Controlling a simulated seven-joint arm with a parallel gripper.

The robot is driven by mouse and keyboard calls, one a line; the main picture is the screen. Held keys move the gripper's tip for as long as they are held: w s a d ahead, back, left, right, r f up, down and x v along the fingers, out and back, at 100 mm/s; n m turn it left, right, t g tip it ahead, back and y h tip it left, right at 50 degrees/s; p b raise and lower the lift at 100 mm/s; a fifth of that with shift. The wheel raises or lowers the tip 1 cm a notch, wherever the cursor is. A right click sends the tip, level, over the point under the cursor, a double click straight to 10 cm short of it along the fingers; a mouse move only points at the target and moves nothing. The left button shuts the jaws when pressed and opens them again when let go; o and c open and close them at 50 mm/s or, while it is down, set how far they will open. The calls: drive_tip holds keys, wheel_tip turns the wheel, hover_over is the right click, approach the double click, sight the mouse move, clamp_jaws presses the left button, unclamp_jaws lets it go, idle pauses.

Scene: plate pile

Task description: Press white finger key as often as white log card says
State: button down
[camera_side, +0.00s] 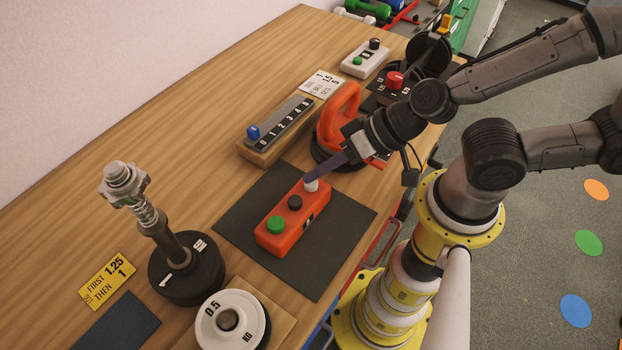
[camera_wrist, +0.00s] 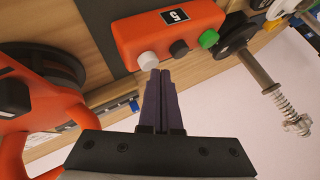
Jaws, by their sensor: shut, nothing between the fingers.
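An orange key box (camera_side: 280,238) lies on a dark mat, with a green, a black and a white key in a row on top. The white finger key (camera_side: 311,186) is at the far right end; it also shows in the wrist view (camera_wrist: 148,60). My gripper (camera_side: 313,181) is shut and empty, its dark fingertips right at the white key. In the wrist view the tips (camera_wrist: 161,72) are close beside the key; I cannot tell whether they touch or press it. A white card (camera_side: 322,84) with printed figures lies farther back; its writing is too small to read surely.
A numbered slider with a blue knob (camera_side: 253,132) stands behind the box. An orange kettlebell-like handle (camera_side: 338,115) is close to my gripper. A weight post (camera_side: 170,240), a white disc (camera_side: 232,322) and a yellow card (camera_side: 107,281) are at the left front. Bare wood lies at left.

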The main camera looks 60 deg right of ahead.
sight(318, 187)
drive_tip(key=shift+r, duration=0.4)
wheel_tip(318, 187, up, 5)
idle(0.7)
idle(0.5)
drive_tip(key=w+d+r+t+h, duration=0.1)
drive_tip(key=d+r+t+h, duration=0.1)
drive_tip(key=d+r, duration=0.6)
drive_tip(key=s+d+n+g+h, duration=0.1)
drive_tip(key=s+d+g+h, duration=0.2)
drive_tip(key=s+d, duration=0.3)
drive_tip(key=shift+s+d+n+g, duration=0.2)
drive_tip(key=shift+s+n+g, duration=0.2)
drive_tip(key=shift+s, duration=0.7)
